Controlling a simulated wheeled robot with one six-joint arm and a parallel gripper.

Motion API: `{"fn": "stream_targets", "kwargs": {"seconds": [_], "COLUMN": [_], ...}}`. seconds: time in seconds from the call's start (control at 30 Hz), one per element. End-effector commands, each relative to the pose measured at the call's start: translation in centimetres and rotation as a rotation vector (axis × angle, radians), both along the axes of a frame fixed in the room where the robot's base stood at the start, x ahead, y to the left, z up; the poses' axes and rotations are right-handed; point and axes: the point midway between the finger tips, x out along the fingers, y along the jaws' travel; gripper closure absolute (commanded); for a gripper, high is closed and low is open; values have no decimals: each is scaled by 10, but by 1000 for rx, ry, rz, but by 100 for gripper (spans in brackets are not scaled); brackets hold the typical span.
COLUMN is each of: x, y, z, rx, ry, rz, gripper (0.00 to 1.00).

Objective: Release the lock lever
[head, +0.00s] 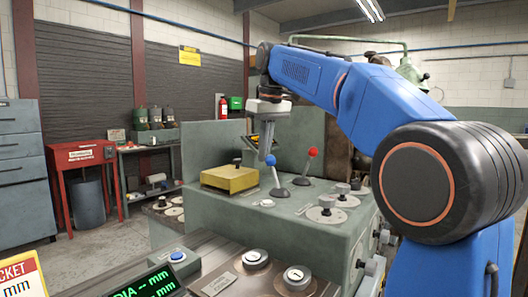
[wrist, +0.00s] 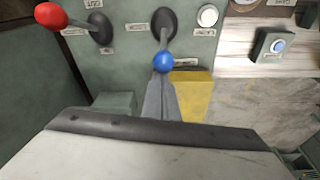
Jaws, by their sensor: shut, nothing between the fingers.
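Two ball-topped levers stand on the green machine top. One has a blue knob (head: 270,160) and the other, to its right in the head view, a red knob (head: 313,152). Their labels are too small to read, so I cannot tell which is the lock lever. My gripper (head: 266,153) points down right at the blue knob, its fingers together and empty. In the wrist view the fingertips (wrist: 162,80) end at the blue knob (wrist: 163,62); whether they touch it is unclear. The red knob (wrist: 52,14) is well apart, upper left.
A yellow block (head: 230,179) sits on the machine top, left of the blue lever. Round dials (head: 326,212) lie to the right. A front panel carries a blue button (head: 177,256) and two knobs. A green wall (head: 222,142) stands behind.

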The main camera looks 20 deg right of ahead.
Motion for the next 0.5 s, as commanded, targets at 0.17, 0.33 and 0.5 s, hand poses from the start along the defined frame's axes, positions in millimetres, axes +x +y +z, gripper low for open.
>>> {"fn": "stream_targets", "kwargs": {"seconds": [0.17, 0.33, 0.5], "x": [-6, -16, -30], "y": [-5, -12, -22], "z": [4, 8, 12], "rx": [27, 82, 158], "ry": [-41, -116, -223], "rz": [-3, -5, -7], "gripper": [100, 100, 100]}}
